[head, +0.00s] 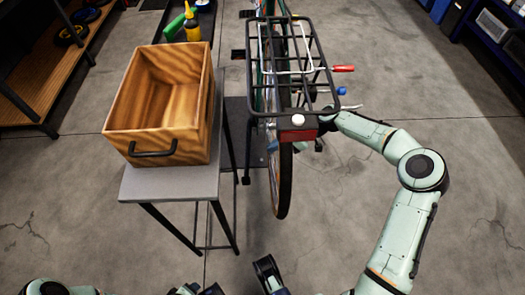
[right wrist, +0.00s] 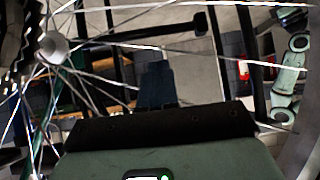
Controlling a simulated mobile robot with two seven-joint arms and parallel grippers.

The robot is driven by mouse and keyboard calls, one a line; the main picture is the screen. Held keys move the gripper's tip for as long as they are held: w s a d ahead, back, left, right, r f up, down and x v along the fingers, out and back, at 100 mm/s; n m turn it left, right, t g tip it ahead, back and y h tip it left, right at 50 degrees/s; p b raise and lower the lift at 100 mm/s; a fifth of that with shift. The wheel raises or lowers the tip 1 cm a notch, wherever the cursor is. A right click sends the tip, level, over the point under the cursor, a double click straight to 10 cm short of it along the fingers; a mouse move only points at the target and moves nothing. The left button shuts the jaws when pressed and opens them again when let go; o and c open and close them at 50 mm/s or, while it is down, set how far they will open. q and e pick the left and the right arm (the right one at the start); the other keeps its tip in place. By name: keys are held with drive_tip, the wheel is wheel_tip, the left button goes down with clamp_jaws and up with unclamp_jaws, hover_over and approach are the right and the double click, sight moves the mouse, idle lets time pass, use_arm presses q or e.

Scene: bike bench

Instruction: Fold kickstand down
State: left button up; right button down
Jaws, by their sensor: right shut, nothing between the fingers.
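The bicycle's rear wheel (head: 282,185) stands upright under a black rack (head: 262,95) in the head view. My right gripper (head: 274,146) is low beside the wheel, partly hidden by the rack and the red tail light. In the right wrist view its fingers (right wrist: 157,85) are together and empty, close to the spokes and hub (right wrist: 52,47). A dark bar with a rounded end (right wrist: 200,25) lies beyond the fingers, apart from them. I cannot tell whether it is the kickstand. My left gripper (head: 266,272) is at the bottom edge, mostly cut off.
A wooden crate (head: 190,100) stands on a grey table (head: 170,188) left of the wheel. A yellow bottle (head: 192,24) and a green one (head: 173,27) are behind it. Red-handled (head: 343,68) and blue-handled (head: 341,91) parts stick out right of the rack. Floor is clear at right.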

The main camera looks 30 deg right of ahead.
sight(247, 148)
use_arm(q)
drive_tip(key=f, duration=0.1)
drive_tip(key=a+f+b, duration=0.1)
drive_tip(key=f+b, duration=0.1)
drive_tip(key=shift+s+a+f, duration=0.1)
drive_tip(key=shift+a+f, duration=0.2)
drive_tip(key=shift+f, duration=0.1)
use_arm(e)
drive_tip(key=x, duration=0.9)
drive_tip(key=shift+a+f, duration=0.1)
drive_tip(key=shift+f, duration=0.05)
